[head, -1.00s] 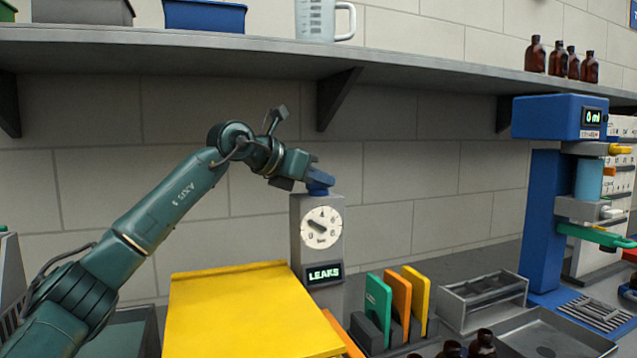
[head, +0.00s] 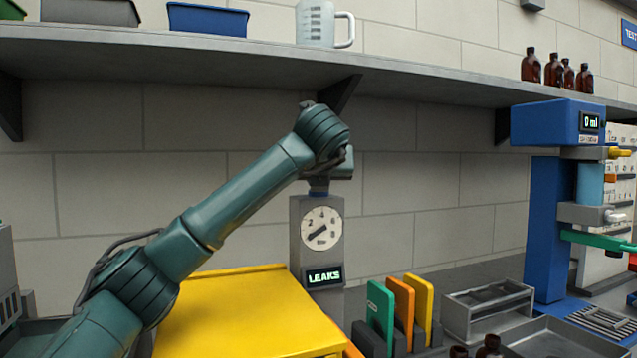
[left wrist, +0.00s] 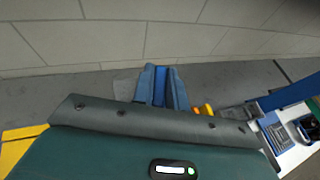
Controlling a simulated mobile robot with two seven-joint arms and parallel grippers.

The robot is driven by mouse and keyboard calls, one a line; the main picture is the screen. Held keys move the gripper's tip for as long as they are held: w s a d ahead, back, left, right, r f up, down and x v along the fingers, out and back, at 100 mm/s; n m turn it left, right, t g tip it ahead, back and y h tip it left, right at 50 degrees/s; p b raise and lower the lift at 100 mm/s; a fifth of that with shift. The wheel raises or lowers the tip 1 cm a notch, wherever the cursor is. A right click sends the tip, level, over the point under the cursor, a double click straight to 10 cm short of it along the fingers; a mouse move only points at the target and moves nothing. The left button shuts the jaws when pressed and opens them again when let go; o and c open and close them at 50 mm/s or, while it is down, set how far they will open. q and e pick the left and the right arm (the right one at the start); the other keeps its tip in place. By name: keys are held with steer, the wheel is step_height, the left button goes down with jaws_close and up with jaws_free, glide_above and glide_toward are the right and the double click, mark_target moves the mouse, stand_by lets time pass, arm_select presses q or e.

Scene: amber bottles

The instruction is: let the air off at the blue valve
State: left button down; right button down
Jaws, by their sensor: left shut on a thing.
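The leak tester (head: 297,235) is a grey column with a round white dial (head: 321,228) and a lit display reading LEAKS (head: 324,275). The blue valve (head: 319,184) is on its top, mostly hidden by my arm in the head view. My left gripper (head: 322,178) is over the top of the column, its fingers largely hidden behind my wrist. In the left wrist view my left gripper (left wrist: 162,88) is shut on the blue valve (left wrist: 159,82), which shows between the two fingers. My right gripper is not in view.
A yellow box (head: 245,310) stands left of the tester. Green, orange and yellow plates (head: 402,310) and a grey rack (head: 487,308) are to its right. A blue machine (head: 545,215) stands farther right. A shelf (head: 230,52) overhangs the arm.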

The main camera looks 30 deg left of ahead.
arm_select(q)
steer(key=shift+n+g+y, duration=0.8)
steer(key=shift+n+y, duration=0.2)
steer(key=shift+n, duration=0.1)
steer(key=shift+f, duration=0.1)
steer(key=c, duration=1.4)
jaws_free()
steer(key=b+v, duration=0.3)
steer(key=v, duration=1)
steer(key=shift+d, duration=0.2)
